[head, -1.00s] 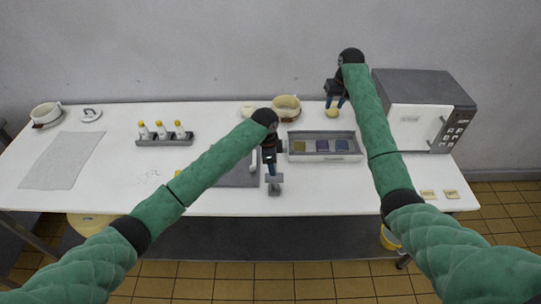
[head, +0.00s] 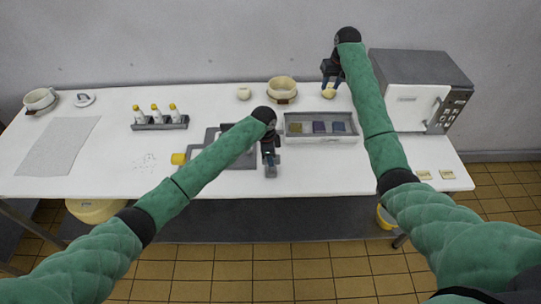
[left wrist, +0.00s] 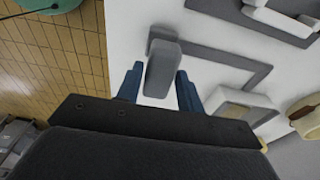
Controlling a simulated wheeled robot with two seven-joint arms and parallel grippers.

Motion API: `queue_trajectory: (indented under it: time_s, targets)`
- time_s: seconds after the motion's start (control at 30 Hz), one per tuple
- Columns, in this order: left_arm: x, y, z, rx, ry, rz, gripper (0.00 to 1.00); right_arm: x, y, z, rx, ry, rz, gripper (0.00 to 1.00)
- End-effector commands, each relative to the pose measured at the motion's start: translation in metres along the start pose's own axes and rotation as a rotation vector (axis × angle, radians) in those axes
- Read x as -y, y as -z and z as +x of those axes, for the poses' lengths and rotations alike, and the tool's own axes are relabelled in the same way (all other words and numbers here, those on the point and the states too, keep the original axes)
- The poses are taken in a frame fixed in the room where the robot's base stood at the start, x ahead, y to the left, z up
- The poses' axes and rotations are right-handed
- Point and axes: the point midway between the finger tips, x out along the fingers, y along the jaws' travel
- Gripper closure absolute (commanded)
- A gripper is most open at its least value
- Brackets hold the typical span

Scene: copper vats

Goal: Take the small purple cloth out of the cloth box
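The cloth box (head: 318,140) is a grey tray on the table with several compartments. Three small folded cloths lie in it: an olive one (head: 296,128) at left, a dark purple-looking one (head: 319,127) in the middle and a bluish one (head: 338,127) at right; the last two are hard to tell apart. My left gripper (head: 270,165) is left of the box's front corner, pointing down. In the left wrist view its blue fingers (left wrist: 160,76) stand apart with a grey block (left wrist: 163,65) between them. My right gripper (head: 329,82) hangs behind the box, at a pale yellow object (head: 328,92); its grip is unclear.
A bottle rack (head: 160,126), a beige bowl (head: 281,88) and a white-fronted oven (head: 409,108) stand around. The table's front strip is mostly clear.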

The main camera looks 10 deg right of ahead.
Motion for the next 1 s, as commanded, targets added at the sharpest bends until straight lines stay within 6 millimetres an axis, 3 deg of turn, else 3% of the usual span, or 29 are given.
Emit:
queue_trajectory:
  time_s: [0.03, 0.13, 1.0]
  targets:
    - [0.000, 0.000, 0.000, 0.000, 0.000, 0.000, 0.73, 0.000, 0.000, 0.000, 0.000, 0.000, 0.000, 0.64]
    - [0.000, 0.000, 0.000, 0.000, 0.000, 0.000, 0.92, 0.000, 0.000, 0.000, 0.000, 0.000, 0.000, 0.64]
    - [0.000, -0.003, 0.016, 0.000, 0.000, -0.002, 0.92, 0.000, 0.000, 0.000, 0.000, 0.000, 0.000, 0.64]
